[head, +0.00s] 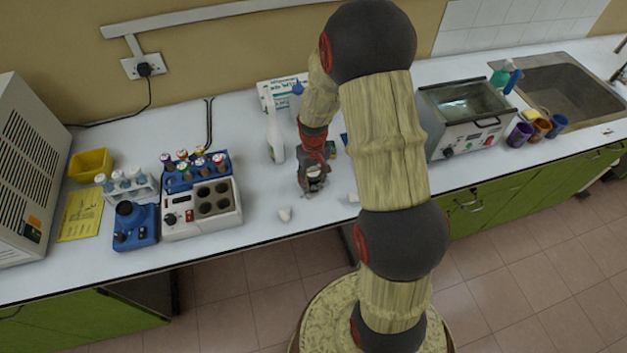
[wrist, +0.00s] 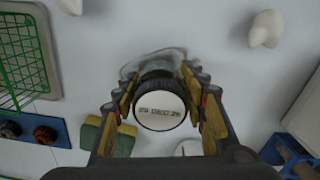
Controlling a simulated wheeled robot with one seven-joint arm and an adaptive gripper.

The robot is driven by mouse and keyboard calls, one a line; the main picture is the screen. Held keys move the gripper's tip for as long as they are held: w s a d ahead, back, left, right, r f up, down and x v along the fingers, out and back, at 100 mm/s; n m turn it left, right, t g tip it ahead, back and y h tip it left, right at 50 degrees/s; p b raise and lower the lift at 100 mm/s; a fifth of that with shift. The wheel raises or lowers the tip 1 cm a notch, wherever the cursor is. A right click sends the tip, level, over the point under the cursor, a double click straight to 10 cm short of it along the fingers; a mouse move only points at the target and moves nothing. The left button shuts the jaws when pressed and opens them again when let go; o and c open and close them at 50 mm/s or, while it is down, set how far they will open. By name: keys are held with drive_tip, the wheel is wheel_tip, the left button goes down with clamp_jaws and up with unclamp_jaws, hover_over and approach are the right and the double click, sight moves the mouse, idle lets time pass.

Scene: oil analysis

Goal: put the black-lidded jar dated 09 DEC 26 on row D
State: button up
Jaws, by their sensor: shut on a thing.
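The jar (wrist: 160,109) sits between the fingers of my gripper (wrist: 160,96) in the wrist view. Its black lid has a white top printed "09 DEC 26", and clear glass shows just beyond the lid. The fingers are shut on it from both sides. In the head view my gripper (head: 313,178) is low over the middle of the bench, near the front edge, and the jar in it is small and partly hidden. I cannot make out a row marked D in either view.
A heater block (head: 202,208) and a blue tube rack (head: 197,172) stand to the left. A water bath (head: 464,120) and coloured cups (head: 520,134) stand to the right. A small white piece (head: 285,214) lies near the front edge. A sponge (wrist: 108,135) is close to my left finger.

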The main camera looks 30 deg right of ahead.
drive_tip(key=shift+f, duration=0.15)
drive_tip(key=o, duration=1.3)
